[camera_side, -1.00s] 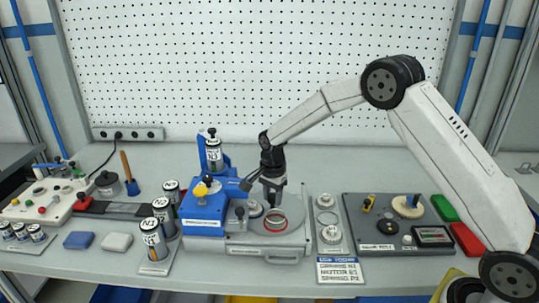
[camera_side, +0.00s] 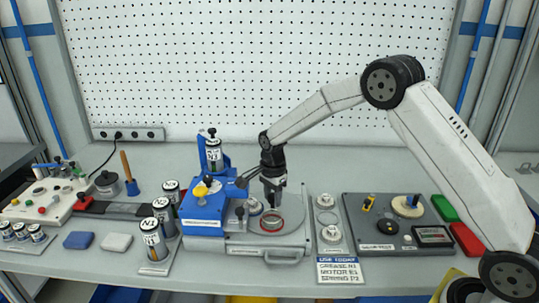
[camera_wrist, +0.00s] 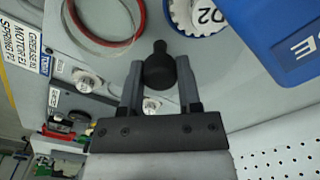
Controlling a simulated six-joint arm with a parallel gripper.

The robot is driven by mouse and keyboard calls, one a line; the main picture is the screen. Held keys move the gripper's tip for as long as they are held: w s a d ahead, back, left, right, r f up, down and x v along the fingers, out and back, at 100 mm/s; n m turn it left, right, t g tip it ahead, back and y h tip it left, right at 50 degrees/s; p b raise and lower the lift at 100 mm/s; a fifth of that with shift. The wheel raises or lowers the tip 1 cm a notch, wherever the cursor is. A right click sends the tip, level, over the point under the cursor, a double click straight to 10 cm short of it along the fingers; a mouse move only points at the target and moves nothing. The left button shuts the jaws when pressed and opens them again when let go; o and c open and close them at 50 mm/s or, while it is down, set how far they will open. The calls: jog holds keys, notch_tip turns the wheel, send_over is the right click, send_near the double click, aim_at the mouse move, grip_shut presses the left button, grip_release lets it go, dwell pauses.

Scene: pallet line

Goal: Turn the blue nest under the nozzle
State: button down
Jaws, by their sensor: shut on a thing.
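A grey turntable (camera_side: 295,214) sits on the machine base, beside the blue dispensing head (camera_side: 203,203). My gripper (camera_side: 272,202) is over the turntable. In the wrist view its fingers (camera_wrist: 160,80) are shut on a black knob (camera_wrist: 159,66) that stands up from the disc. A red-rimmed nest (camera_side: 271,221) is on the disc's front side; it also shows in the wrist view (camera_wrist: 104,22). A white toothed part marked 02 (camera_wrist: 196,14) sits close to the blue head.
Labelled canisters (camera_side: 152,240) stand left of the machine. A grey strip with round parts (camera_side: 328,222) and a dark tray (camera_side: 385,228) lie to the right. A label card (camera_side: 339,269) is at the front edge. The bench behind the turntable is clear.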

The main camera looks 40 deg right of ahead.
aim_at(273, 195)
jog(key=shift+c, duration=1.5)
grip_release()
jog(key=shift+r, duration=0.1)
jog(key=shift+r, duration=3.85)
jog(key=s+a+f+n+t, duration=0.1)
jog(key=s+n+t, duration=0.1)
jog(key=s+n, duration=1.6)
jog(key=s, duration=0.6)
jog(key=shift+s+a+f+t, duration=0.2)
jog(key=shift+s+f+t, duration=0.1)
jog(key=shift+f, duration=0.1)
